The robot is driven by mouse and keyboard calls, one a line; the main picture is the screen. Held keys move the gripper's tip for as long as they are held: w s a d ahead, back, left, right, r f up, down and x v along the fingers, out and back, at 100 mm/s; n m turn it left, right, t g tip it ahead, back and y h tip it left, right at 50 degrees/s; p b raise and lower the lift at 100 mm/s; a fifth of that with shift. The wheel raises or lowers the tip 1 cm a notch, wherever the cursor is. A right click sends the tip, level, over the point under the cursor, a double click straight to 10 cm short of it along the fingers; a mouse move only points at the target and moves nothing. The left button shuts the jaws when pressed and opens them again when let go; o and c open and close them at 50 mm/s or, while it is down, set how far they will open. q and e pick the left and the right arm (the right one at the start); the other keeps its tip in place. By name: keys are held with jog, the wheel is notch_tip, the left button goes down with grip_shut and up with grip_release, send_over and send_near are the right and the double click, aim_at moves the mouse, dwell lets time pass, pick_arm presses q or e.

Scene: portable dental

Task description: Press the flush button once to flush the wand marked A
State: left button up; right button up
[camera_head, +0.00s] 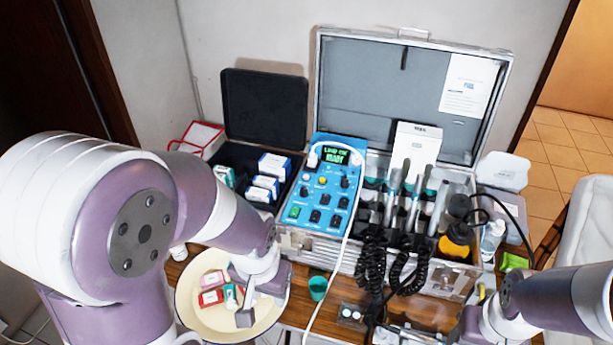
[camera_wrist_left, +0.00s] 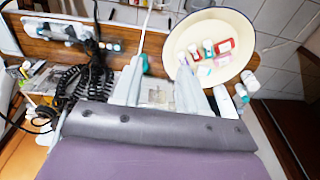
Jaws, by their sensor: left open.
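The blue control panel (camera_head: 322,188) stands in the open silver case, with a lit green display, several dark knobs or buttons and a green switch at its lower left. Its labels are too small to read, so I cannot tell which is the flush button. Several wands (camera_head: 415,204) stand in the case to the right of the panel; I cannot make out the A mark. My left gripper (camera_head: 262,296) is open and empty, low in front of the case, above the round bowl. It also shows in the left wrist view (camera_wrist_left: 160,92). My right gripper (camera_head: 478,328) is partly cut off at the bottom right.
A cream bowl (camera_head: 190,302) holds small boxes and bottles. A black case (camera_head: 262,95) with boxes stands left of the panel. Black coiled cords (camera_head: 372,268) and a white hose (camera_head: 328,283) hang down the case front. A small green cup (camera_head: 318,288) stands near my left gripper.

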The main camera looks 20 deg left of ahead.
pick_arm(q)
grip_shut()
dwell(1.6)
